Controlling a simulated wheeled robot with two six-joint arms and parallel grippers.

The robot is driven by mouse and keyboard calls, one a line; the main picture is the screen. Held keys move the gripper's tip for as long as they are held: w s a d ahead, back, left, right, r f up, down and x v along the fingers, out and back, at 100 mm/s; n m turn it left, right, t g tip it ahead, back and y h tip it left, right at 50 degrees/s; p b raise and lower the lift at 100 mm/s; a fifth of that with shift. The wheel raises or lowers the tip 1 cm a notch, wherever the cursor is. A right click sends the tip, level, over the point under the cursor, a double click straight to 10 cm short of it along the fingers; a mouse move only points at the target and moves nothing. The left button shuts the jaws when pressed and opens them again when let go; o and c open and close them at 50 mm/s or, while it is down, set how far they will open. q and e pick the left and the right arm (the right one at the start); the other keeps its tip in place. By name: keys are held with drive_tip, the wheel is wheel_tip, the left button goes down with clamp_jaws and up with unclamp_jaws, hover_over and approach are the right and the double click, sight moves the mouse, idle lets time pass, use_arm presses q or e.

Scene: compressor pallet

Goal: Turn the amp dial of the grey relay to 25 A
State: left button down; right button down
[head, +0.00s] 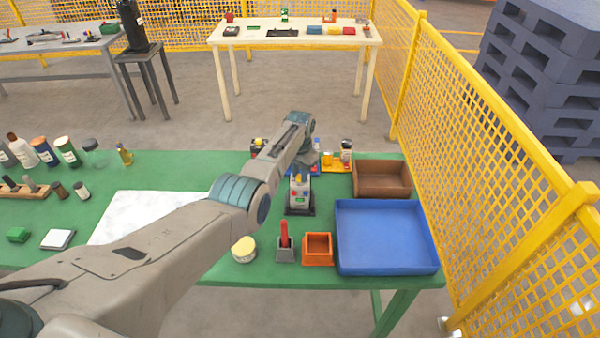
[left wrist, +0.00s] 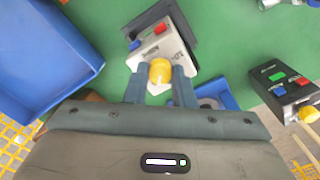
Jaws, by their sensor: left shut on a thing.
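The grey relay (head: 299,194) stands on a dark base on the green table, below my left gripper. In the left wrist view the relay (left wrist: 165,46) shows a blue and a red button and a yellow dial (left wrist: 159,71). My left gripper (left wrist: 162,78) has one finger on each side of the yellow dial and is shut on it. In the head view my forearm and gripper hide part of the relay's top. The dial's scale and setting are too small to read. My right gripper is in neither view.
A black relay (left wrist: 287,85) with its own yellow knob stands nearby. A blue tray (head: 387,237), a brown box (head: 382,178), an orange box (head: 317,248) and a grey holder with a red handle (head: 285,241) are close by. Yellow fencing (head: 480,150) bounds the right side.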

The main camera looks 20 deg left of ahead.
use_arm(q)
drive_tip(key=shift+r+m, duration=0.1)
drive_tip(key=shift+m, duration=0.5)
drive_tip(key=c, duration=1.2)
unclamp_jaws()
drive_tip(key=shift+r, duration=0.3)
wheel_tip(320, 180, up, 10)
drive_tip(key=b, duration=0.2)
